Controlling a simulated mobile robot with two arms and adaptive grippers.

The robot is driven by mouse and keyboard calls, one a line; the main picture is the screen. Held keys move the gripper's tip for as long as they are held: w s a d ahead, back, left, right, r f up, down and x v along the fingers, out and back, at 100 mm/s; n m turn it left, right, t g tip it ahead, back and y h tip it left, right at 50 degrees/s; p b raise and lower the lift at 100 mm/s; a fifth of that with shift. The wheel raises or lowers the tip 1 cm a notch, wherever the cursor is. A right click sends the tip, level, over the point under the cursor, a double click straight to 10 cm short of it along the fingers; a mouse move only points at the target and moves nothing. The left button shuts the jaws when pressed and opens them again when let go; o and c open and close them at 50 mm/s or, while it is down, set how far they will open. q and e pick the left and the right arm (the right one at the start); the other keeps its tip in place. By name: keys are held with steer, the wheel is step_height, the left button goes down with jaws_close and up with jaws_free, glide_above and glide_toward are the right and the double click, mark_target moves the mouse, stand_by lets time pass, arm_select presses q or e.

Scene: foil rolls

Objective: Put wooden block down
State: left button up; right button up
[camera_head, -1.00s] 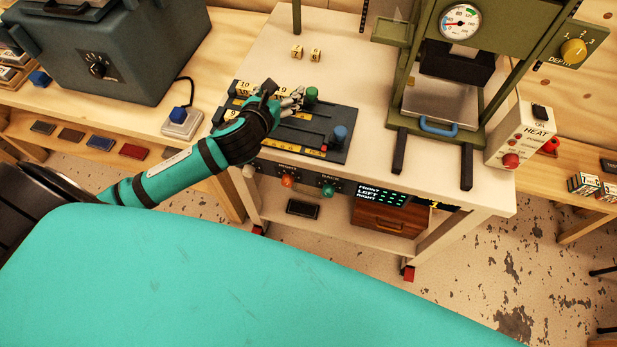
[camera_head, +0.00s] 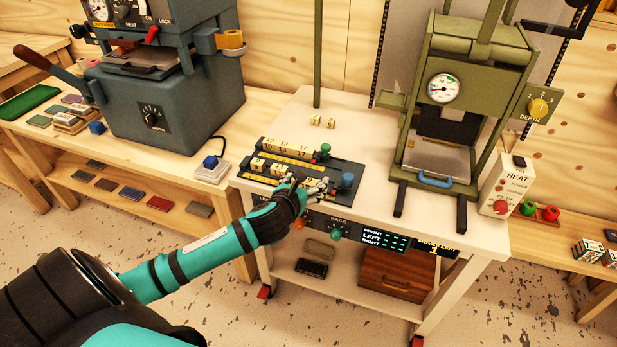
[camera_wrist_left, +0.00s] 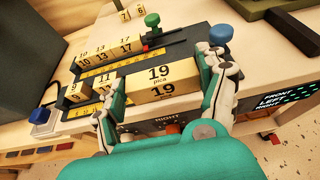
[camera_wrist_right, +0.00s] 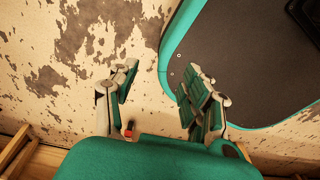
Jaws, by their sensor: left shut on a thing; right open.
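The wooden block (camera_wrist_left: 162,82), marked "19 pica", is between the fingers of my left gripper (camera_wrist_left: 160,92) in the left wrist view. My left gripper (camera_head: 308,188) is shut on it, over the front right part of the dark slotted board (camera_head: 338,173). The hand mostly hides this block in the head view. Whether its underside touches the board is hidden. Blocks marked 9 and 11 (camera_wrist_left: 104,84) stand just left of it, and a back row reads 10, 13, 17 (camera_wrist_left: 106,55). My right gripper (camera_wrist_right: 155,105) is open and empty above the floor.
A green knob (camera_head: 325,148) and a blue knob (camera_head: 348,180) stand on the board. Two small blocks (camera_head: 323,122) lie behind it on the pale table (camera_head: 375,190). A green press (camera_head: 450,110) stands to the right, a grey machine (camera_head: 170,100) to the left.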

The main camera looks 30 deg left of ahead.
arm_select(q)
steer(key=w+a, duration=0.1)
steer(key=w, duration=0.2)
steer(key=w+a, duration=0.1)
steer(key=w, duration=0.1)
steer(key=shift+a+f, duration=0.15)
steer(key=shift+a, duration=0.2)
steer(key=shift+w+a+f, duration=0.15)
steer(key=shift+w+a, duration=0.05)
steer(key=shift+w, duration=0.25)
steer(key=shift+f, duration=1.7)
steer(key=shift+s+f, duration=0.1)
steer(key=o, duration=0.8)
